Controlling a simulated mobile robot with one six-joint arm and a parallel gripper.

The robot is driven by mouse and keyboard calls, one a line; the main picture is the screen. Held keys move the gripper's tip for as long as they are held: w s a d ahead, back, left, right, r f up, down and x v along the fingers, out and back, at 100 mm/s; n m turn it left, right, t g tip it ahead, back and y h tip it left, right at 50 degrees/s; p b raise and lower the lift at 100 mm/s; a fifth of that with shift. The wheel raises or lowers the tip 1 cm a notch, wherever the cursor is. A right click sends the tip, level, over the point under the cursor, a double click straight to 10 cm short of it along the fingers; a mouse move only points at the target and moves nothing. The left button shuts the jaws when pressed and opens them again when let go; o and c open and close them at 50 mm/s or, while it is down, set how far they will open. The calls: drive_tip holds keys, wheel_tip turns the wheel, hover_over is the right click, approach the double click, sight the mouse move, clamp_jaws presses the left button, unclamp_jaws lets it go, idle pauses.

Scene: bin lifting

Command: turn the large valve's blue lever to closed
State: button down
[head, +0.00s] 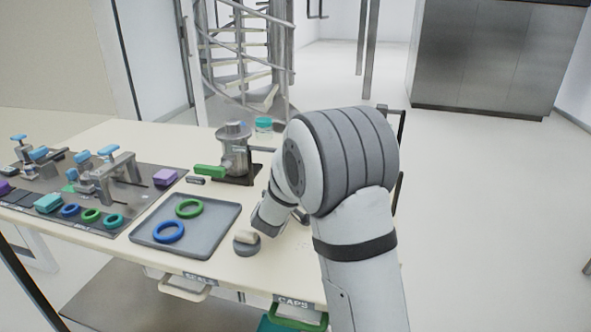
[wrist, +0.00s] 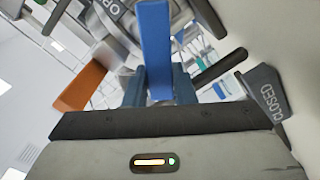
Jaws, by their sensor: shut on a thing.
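In the wrist view the valve's blue lever (wrist: 155,40) runs up and away from between the two blue-grey fingers of my gripper (wrist: 159,82). The fingers are shut on the lever. A grey plate marked OPEN (wrist: 110,10) is at the top, left of the lever. A dark plate marked CLOSED (wrist: 268,95) is at the right, apart from the lever. The lever lies between the two plates. In the head view my arm hides the lever, the gripper's fingers and the large valve.
A grey tray (head: 212,238) holds a green ring (head: 189,208) and a blue ring (head: 168,232). A board with several clamps and small parts (head: 60,200) fills the left. A round knob (head: 246,246) is near my arm.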

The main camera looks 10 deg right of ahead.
drive_tip(key=shift+a+r, duration=0.2)
drive_tip(key=shift+a, duration=0.05)
drive_tip(key=c, duration=1.5)
unclamp_jaws()
drive_tip(key=o, duration=0.3)
drive_tip(key=shift+d+f, duration=0.1)
drive_tip(key=shift+s, duration=0.1)
drive_tip(key=shift+v, duration=3.9)
